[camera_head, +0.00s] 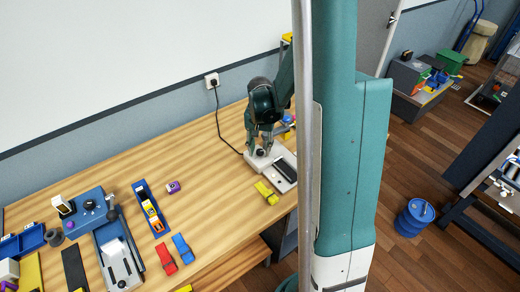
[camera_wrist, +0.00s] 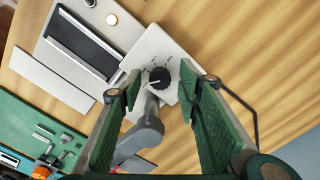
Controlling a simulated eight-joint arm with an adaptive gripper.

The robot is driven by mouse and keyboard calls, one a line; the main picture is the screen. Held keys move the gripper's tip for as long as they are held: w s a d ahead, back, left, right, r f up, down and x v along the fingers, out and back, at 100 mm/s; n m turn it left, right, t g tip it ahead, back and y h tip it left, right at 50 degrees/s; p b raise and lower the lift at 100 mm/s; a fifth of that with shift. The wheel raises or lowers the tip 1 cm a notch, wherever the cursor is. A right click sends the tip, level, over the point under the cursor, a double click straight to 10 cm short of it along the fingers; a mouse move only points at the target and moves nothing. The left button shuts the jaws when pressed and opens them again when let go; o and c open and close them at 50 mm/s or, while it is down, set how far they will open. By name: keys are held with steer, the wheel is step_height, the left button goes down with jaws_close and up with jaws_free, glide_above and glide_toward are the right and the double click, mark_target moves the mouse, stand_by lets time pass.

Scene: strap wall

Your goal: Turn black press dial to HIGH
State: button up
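The black dial (camera_wrist: 159,77) sits on the white face of the press (camera_wrist: 160,48), with a white pointer mark and small print around it. The pointer appears to lie toward the left in the wrist view; the print is too small to read. In the head view the press (camera_head: 285,160) stands at the table's right end, with the dial (camera_head: 261,152) just under my gripper (camera_head: 262,148). In the wrist view my gripper (camera_wrist: 160,85) is open, with one green finger on each side of the dial. Gaps show between fingers and dial, so I see no grip.
A grey rounded lever-like part (camera_wrist: 148,130) lies close below the dial between my fingers. The press's dark plate (camera_wrist: 84,42) is beside it. A yellow toy (camera_head: 266,193) lies in front of the press. A black cord (camera_head: 225,135) runs to a wall socket (camera_head: 211,80).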

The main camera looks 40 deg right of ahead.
steer(key=shift+f, duration=0.1)
steer(key=shift+c, duration=0.2)
steer(key=c, duration=0.9)
steer(key=shift+o, duration=0.2)
steer(key=shift+n, duration=0.3)
steer(key=shift+n+b, duration=0.75)
steer(key=shift+n, duration=0.55)
steer(key=o, duration=0.9)
